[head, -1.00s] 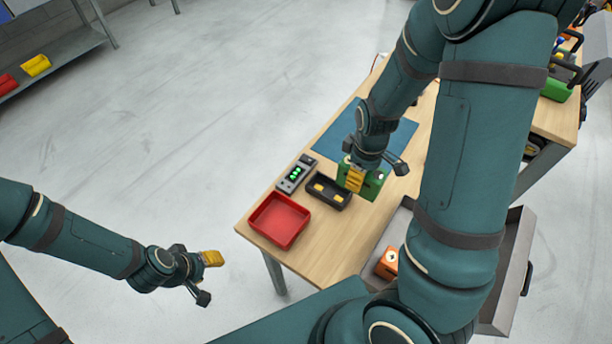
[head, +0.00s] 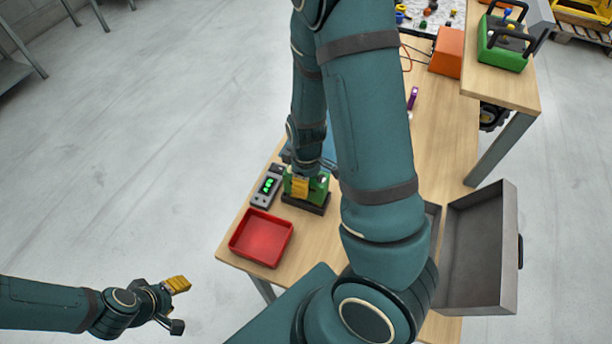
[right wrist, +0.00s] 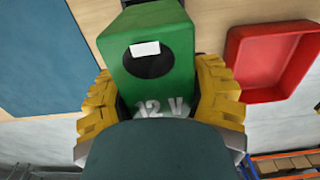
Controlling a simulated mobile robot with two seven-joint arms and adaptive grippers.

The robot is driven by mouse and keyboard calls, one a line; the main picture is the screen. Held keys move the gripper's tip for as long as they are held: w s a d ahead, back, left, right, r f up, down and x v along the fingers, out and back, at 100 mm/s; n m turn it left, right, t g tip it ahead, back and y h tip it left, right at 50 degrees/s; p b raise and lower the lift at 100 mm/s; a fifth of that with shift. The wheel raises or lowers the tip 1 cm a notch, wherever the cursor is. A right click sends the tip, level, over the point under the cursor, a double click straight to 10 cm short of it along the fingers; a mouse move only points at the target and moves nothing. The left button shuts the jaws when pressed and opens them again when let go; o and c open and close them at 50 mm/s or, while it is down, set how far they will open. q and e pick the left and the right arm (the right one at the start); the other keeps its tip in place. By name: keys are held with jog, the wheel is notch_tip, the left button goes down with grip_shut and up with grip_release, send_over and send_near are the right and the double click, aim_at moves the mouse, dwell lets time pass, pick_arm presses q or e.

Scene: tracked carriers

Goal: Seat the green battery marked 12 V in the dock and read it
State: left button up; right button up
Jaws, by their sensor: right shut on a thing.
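The green battery (head: 319,187) is at the black dock (head: 306,208) on the wooden table. The right wrist view shows its "12 V" marking and a black round patch with a white label on the battery (right wrist: 165,88). My right gripper (head: 303,186) is shut on it, yellow fingers on both sides. The battery covers most of the dock, and I cannot tell whether it sits fully down. The grey reader (head: 266,188) beside the dock shows green digits, too small to read surely. My left gripper (head: 176,306) is open and empty, left of the table over the floor.
An empty red tray (head: 261,238) lies in front of the reader. An open grey drawer (head: 482,248) stands out at right. An orange box (head: 447,52) and a green case with black handles (head: 503,45) are farther back. My right arm hides part of the table.

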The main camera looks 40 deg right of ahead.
jog(key=shift+f+b, duration=0.6)
jog(key=shift+f, duration=1.3)
jog(key=shift+f, duration=0.15)
jog(key=o, duration=1.4)
jog(key=shift+c, duration=0.2)
jog(key=shift+r, duration=0.45)
notch_tip(320, 180, up, 10)
jog(key=p, duration=0.4)
jog(key=shift+r, duration=0.75)
